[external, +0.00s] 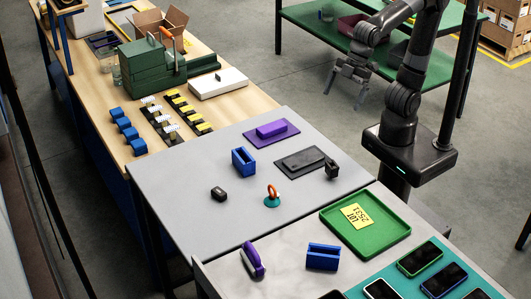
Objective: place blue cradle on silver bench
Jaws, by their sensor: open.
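My gripper (347,91) is open and empty. It hangs in the air at upper right, beyond the grey bench, pointing down. A blue, open-topped, slotted holder (322,257), likely a cradle, stands on the near light-grey bench (290,230), left of the green tray. A similar blue holder (243,161) stands on the middle grey bench (180,200). I cannot tell which holder or which grey surface the task names. My gripper is well apart from both holders.
The green tray (333,228) carries a yellow label. A purple-and-white item (252,258) stands near the near holder. Phones lie on a teal mat (408,288). A purple pad (271,134), a dark pad (300,166) and small items occupy the middle bench; its left part is clear.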

